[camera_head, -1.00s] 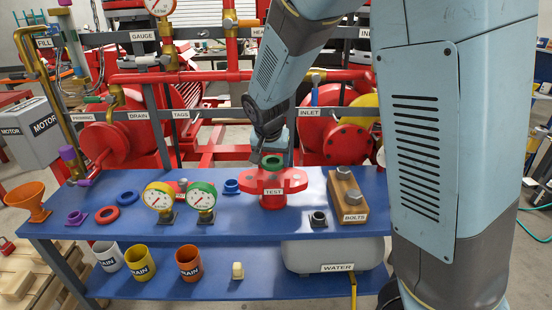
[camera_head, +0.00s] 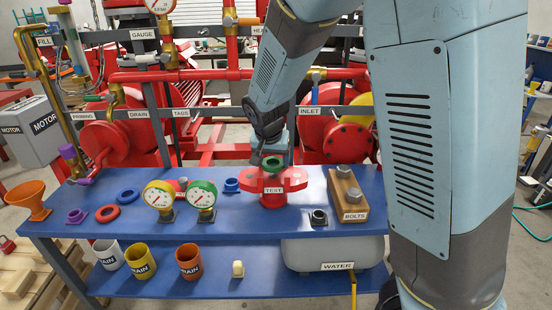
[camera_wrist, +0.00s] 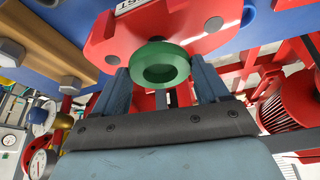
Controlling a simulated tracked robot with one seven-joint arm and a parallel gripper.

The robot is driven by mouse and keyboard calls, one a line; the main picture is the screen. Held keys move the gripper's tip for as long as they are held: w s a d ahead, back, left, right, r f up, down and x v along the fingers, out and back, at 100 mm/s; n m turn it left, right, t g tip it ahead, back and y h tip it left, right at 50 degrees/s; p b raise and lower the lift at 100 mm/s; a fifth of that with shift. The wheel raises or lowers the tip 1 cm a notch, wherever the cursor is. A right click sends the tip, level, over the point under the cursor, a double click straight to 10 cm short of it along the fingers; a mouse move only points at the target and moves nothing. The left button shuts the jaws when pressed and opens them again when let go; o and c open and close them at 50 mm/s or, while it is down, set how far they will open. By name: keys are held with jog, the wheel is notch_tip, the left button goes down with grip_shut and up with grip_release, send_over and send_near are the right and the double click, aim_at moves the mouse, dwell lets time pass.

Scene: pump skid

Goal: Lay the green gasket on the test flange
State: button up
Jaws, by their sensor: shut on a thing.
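The green gasket (camera_head: 272,161) is a thick ring at the red test flange (camera_head: 290,182), which stands on the blue bench and bears a TEST label. My gripper (camera_head: 272,152) reaches down from behind the flange and is shut on the gasket. In the wrist view, the gasket (camera_wrist: 160,49) sits between the two fingertips of my gripper (camera_wrist: 160,66), tilted in the picture. The flange (camera_wrist: 112,45) lies close beyond it there. I cannot tell whether the gasket touches the flange.
Two gauges, yellow (camera_head: 158,196) and green (camera_head: 202,194), stand left of the flange. A blue ring (camera_head: 232,185) is close to its left. A wooden bolt block (camera_head: 346,200) and a dark fitting (camera_head: 318,217) are to its right. Red pipework stands behind the bench.

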aim_at(272, 165)
jog(key=shift+f, duration=1.65)
dwell(0.4)
jog(key=o, duration=1.1)
jog(key=shift+c, duration=0.2)
